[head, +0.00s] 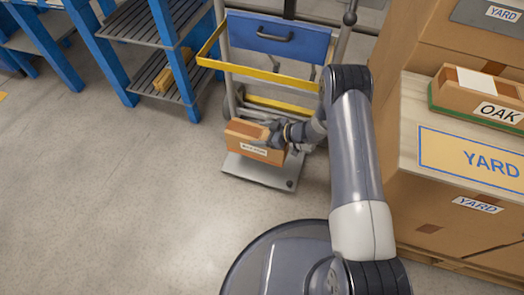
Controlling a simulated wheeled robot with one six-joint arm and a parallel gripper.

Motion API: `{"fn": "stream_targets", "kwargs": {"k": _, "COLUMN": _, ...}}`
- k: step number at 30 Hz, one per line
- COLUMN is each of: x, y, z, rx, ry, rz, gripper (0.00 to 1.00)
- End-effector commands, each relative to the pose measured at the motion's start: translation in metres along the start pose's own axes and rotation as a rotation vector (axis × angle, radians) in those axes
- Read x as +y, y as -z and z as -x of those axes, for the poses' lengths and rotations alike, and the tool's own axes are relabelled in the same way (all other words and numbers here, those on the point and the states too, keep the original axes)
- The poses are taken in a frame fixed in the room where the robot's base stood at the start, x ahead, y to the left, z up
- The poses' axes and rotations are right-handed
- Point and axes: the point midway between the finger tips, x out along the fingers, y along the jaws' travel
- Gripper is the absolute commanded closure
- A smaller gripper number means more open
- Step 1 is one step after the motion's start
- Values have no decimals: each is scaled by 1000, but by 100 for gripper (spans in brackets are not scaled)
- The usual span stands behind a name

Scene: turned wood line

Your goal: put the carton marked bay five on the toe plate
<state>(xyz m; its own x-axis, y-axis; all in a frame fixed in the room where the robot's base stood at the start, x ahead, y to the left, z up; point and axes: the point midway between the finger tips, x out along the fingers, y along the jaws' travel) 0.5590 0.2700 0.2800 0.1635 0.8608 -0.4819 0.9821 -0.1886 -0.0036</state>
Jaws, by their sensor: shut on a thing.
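A small brown carton (248,142) with a white label is at the toe plate (240,173) of a hand truck, in the middle of the head view. The label's print is too small to read surely. My gripper (274,134) is shut on the carton at its right end. The carton appears at or just above the grey plate; I cannot tell whether it touches. The plate's front and right parts show bare. The hand truck (283,75) stands upright behind, with yellow bars and a blue panel.
Stacked large cartons (450,215) stand at the right, with a yellow-framed YARD sign and a smaller box marked OAK (485,97) on top. Blue shelving (165,70) stands at the back left, with a small carton (176,75) on it. The floor at left is clear.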

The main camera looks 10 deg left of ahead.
Motion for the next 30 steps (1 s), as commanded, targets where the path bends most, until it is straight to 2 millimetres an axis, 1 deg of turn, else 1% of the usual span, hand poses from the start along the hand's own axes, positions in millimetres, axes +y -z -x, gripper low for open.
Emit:
{"fn": "stream_targets", "kwargs": {"k": 4, "x": 0, "y": -10, "z": -6, "rx": 1, "ry": 3, "rz": 1, "gripper": 89}}
{"fn": "stream_targets", "kwargs": {"k": 12, "x": 0, "y": -52, "z": -29, "rx": 1, "ry": 2, "rz": 1, "gripper": 89}}
{"fn": "stream_targets", "kwargs": {"k": 17, "x": 0, "y": -64, "z": -36, "rx": 1, "ry": 2, "rz": 2, "gripper": 89}}
{"fn": "stream_targets", "kwargs": {"k": 22, "x": 0, "y": -87, "z": -48, "rx": 1, "ry": 2, "rz": 1, "gripper": 89}}
{"fn": "stream_targets", "kwargs": {"k": 24, "x": 1, "y": -89, "z": -49, "rx": 2, "ry": 1, "rz": 2, "gripper": 89}}
{"fn": "stream_targets", "kwargs": {"k": 30, "x": 1, "y": -87, "z": -48, "rx": 2, "ry": 1, "rz": 2, "gripper": 89}}
